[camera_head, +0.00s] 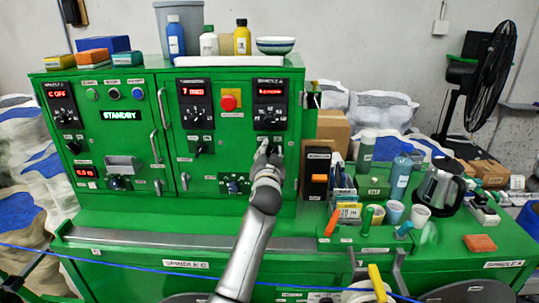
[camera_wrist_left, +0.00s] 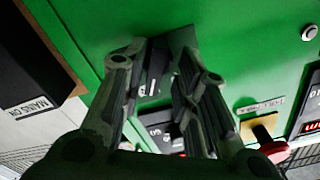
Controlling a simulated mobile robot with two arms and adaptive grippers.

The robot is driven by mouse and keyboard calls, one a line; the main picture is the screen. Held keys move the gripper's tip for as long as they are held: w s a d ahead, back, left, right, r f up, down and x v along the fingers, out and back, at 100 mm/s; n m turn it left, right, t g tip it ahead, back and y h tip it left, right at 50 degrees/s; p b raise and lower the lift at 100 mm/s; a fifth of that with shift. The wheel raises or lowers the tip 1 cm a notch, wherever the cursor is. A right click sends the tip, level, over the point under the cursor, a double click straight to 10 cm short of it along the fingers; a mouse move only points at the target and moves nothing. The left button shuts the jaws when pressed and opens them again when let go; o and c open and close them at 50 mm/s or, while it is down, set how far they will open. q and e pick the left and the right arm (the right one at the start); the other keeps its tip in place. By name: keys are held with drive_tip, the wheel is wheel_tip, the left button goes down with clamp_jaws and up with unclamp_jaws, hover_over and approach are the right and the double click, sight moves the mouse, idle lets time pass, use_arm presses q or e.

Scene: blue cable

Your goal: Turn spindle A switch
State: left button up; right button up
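The green control cabinet (camera_head: 235,130) fills the middle of the head view. Its right-hand panel (camera_head: 270,103) carries a dark display unit; the small label above it is too small to read surely. My left gripper (camera_head: 268,152) is just below this panel, close to the cabinet face, and hides what lies behind it. In the left wrist view, my left gripper (camera_wrist_left: 156,60) has its fingers spread, one on each side of a small dark switch (camera_wrist_left: 152,76). Whether a finger touches the switch is unclear. A similar dark switch (camera_head: 200,147) sits under the middle panel. My right gripper is not in view.
A red button (camera_head: 229,102) projects left of the right-hand panel; it also shows in the left wrist view (camera_wrist_left: 270,146). A blue cable (camera_head: 200,272) crosses low in front.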

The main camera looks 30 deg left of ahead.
use_arm(q)
drive_tip(key=shift+w+f, duration=0.15)
drive_tip(key=shift+f, duration=0.1)
drive_tip(key=shift+s+d, duration=0.25)
drive_tip(key=v, duration=1.1)
drive_tip(key=shift+s+r, duration=0.15)
drive_tip(key=shift+s, duration=0.1)
